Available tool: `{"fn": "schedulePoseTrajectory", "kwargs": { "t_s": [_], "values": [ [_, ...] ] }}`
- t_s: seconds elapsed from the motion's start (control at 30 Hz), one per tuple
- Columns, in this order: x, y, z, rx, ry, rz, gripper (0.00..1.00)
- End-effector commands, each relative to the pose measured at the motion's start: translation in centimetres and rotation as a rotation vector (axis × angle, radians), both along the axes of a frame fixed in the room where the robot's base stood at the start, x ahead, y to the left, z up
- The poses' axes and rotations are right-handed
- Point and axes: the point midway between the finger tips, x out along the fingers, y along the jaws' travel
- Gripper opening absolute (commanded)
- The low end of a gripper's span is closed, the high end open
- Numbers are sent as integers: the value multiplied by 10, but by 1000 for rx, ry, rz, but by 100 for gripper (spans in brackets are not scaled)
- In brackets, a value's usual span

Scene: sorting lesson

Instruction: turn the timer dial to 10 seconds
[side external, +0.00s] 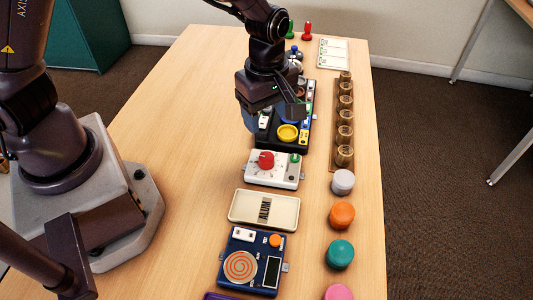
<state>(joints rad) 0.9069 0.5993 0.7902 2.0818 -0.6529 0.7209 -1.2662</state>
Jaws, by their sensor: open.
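The timer is a white box (284,174) in the middle of the table. It has a red dial (266,161) on its upper left and a small green button (295,158) on its upper right. Marks surround the dial, but they are too small to read. My gripper (293,112) is beyond the timer, above a dark tray, and does not touch the dial. It is open, and I see nothing held in it. My arm and gripper hide part of the dark tray.
A cream tray labelled ALUM (240,208) and a blue device (230,284) lie in front. Coloured lidded jars (341,215) and a wooden rack (336,156) line the right.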

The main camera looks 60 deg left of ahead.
Motion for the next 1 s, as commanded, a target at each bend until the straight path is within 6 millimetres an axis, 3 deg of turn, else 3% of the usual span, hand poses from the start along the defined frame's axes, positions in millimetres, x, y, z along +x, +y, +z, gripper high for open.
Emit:
{"fn": "schedulePoseTrajectory", "kwargs": {
  "t_s": [0.5, 0.7, 1.0],
  "values": [
    [-1, 2, -100, 4, 5, -1, 62],
    [-1, 1, -116, 1, 2, -4, 62],
    [-1, 1, -119, 1, 2, -3, 62]
  ]
}}
